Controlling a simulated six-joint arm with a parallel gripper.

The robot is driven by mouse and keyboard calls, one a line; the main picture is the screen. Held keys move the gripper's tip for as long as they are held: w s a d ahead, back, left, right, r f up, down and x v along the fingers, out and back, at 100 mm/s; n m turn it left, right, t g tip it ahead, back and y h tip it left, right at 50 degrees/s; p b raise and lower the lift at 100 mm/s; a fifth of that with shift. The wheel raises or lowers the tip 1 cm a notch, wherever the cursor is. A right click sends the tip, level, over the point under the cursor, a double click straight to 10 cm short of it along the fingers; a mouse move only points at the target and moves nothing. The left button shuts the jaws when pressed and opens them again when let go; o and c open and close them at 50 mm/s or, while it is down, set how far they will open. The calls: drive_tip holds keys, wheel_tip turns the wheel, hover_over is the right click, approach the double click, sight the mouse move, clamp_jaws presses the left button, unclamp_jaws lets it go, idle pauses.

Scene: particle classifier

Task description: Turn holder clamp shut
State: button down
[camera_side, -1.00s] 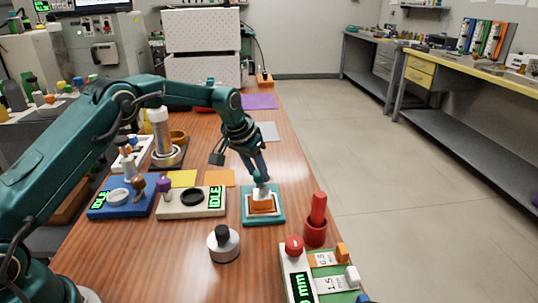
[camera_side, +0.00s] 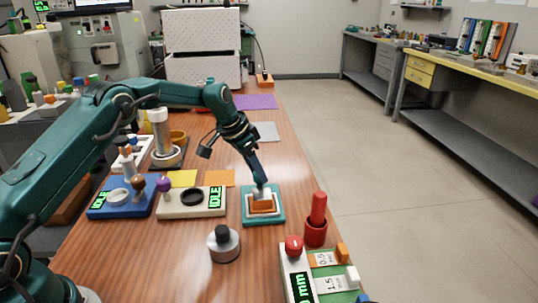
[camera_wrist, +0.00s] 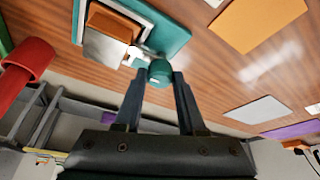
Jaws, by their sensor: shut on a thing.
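The holder (camera_side: 248,217) is a teal square base with a pale frame and an orange block (camera_side: 262,208) in it, on the wooden bench. It also shows at the top of the wrist view (camera_wrist: 172,38). A small round teal knob (camera_wrist: 160,70), which looks like the clamp's handle, sits at the holder's edge with a white piece beside it. My gripper (camera_wrist: 158,76) is shut on this knob. In the side view my gripper (camera_side: 260,186) reaches the holder's far edge. A pale grey plate (camera_wrist: 104,48) partly covers the orange block. I cannot tell how far the clamp is turned.
A beige device (camera_side: 175,210) reading IDLE is close left. A grey disc with a black knob (camera_side: 223,243) lies in front. Orange, yellow, grey and purple mats lie behind.

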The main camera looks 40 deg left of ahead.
drive_tip(key=c, duration=0.5)
unclamp_jaws()
drive_tip(key=shift+r, duration=0.1)
drive_tip(key=shift+v, duration=2.55)
